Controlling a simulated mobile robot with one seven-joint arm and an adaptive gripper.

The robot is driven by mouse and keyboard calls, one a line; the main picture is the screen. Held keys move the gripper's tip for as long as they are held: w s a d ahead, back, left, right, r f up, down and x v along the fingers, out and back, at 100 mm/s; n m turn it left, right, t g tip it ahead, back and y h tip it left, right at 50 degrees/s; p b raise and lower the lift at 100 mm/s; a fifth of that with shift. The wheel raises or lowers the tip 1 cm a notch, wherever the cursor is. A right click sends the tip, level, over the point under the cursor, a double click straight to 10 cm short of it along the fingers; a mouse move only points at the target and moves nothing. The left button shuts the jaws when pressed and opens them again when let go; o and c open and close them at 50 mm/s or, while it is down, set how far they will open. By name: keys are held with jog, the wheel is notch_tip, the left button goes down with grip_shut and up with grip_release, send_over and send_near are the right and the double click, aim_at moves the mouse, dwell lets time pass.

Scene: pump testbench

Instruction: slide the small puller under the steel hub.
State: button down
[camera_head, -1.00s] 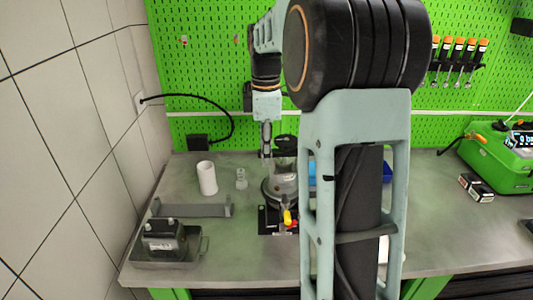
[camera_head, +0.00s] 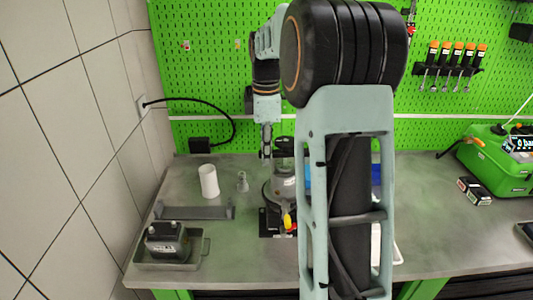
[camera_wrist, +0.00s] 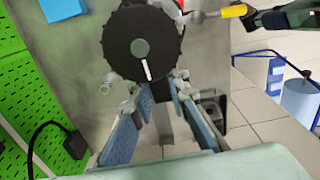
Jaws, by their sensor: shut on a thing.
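In the wrist view, my gripper (camera_wrist: 166,102) has its blue-padded fingers closed in on a small grey metal piece with jointed arms, which looks like the puller (camera_wrist: 127,104). A black ridged disc (camera_wrist: 143,62) with a white mark and a grey centre lies just beyond the fingertips and hides part of that piece. In the head view, my gripper (camera_head: 266,153) points down beside the black top of the pump unit (camera_head: 279,190), at its left. I cannot make out the steel hub clearly, nor whether the puller is under it.
A white cylinder (camera_head: 208,181), a small grey part (camera_head: 242,182) and a grey bracket (camera_head: 194,213) stand left of the pump. A tray (camera_head: 198,258) holds a dark box. A yellow handle (camera_wrist: 232,11) shows in the wrist view. The green pegboard (camera_head: 210,55) is behind.

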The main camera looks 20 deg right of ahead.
jog(key=shift+w+d+r+p, duration=0.15)
jog(key=shift+w+d+p, duration=0.05)
jog(key=shift+w+p, duration=0.4)
jog(key=shift+w+d+r+p, duration=0.2)
jog(key=shift+w+p, duration=0.25)
jog(key=shift+p, duration=0.15)
dwell(1.6)
jog(key=c, duration=2.2)
grip_release()
jog(key=shift+f, duration=0.1)
jog(key=o, duration=0.4)
jog(key=shift+w+d+f, duration=0.15)
jog(key=shift+w+f, duration=0.1)
jog(key=shift+w, duration=0.25)
jog(key=shift+o, duration=0.2)
jog(key=shift+s, duration=0.1)
notch_tip(320, 180, up, 12)
jog(key=shift+s, duration=0.2)
